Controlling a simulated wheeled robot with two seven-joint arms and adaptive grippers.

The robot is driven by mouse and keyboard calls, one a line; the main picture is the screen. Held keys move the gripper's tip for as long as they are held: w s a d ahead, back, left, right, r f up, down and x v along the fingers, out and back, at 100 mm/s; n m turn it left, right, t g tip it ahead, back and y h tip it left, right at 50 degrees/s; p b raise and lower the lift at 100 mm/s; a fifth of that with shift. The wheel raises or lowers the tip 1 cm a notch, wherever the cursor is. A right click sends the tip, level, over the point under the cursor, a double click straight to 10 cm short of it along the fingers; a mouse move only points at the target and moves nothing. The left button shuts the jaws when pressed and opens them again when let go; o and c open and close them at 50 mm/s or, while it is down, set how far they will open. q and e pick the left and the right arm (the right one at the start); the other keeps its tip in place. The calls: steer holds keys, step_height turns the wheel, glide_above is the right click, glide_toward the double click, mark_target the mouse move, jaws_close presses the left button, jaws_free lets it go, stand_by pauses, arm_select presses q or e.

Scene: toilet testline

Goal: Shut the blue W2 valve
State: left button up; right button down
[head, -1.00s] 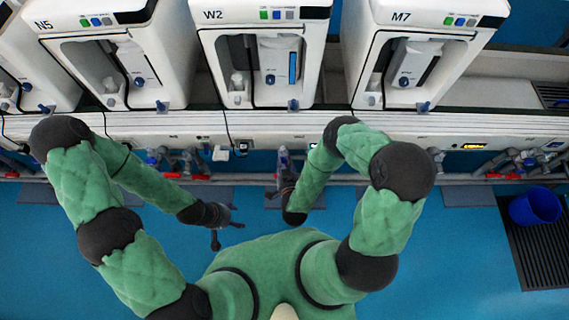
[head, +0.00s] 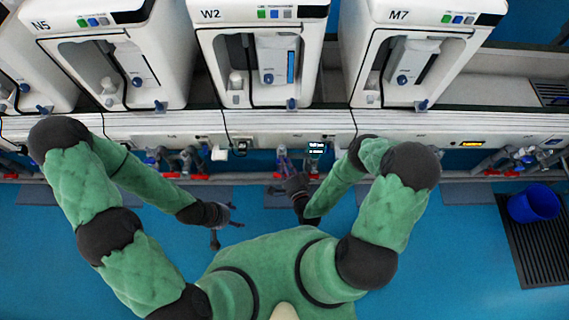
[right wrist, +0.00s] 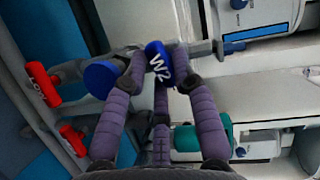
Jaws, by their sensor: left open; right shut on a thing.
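The blue valve handle lettered W2 (right wrist: 157,62) is between the fingertips of my right gripper (right wrist: 155,70) in the right wrist view, and the gripper is shut on it. The fingers cover its sides. In the head view my right gripper (head: 294,183) is at the pipework below the white W2 machine (head: 262,50); the handle is too small to make out there. My left gripper (head: 226,218) is open and empty, to the left over the blue floor, apart from the pipes.
A blue round cap (right wrist: 101,80) is close beside the left finger, and a teal part (right wrist: 188,138) is behind the right finger. Red handles (right wrist: 42,83) are farther left. Machines N5 (head: 105,60) and M7 (head: 410,60) flank W2. A blue bucket (head: 534,205) stands at the right.

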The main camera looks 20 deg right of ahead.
steer(key=shift+f+m+t, duration=0.15)
steer(key=shift+m+t, duration=0.45)
steer(key=shift+m, duration=0.7)
steer(key=c, duration=1)
jaws_free()
steer(key=shift+s+d, duration=0.2)
steer(key=shift+s, duration=1.75)
steer(key=shift+s+d, duration=0.25)
steer(key=shift+s, duration=1.75)
steer(key=shift+s+d, duration=0.2)
steer(key=shift+s, duration=1.75)
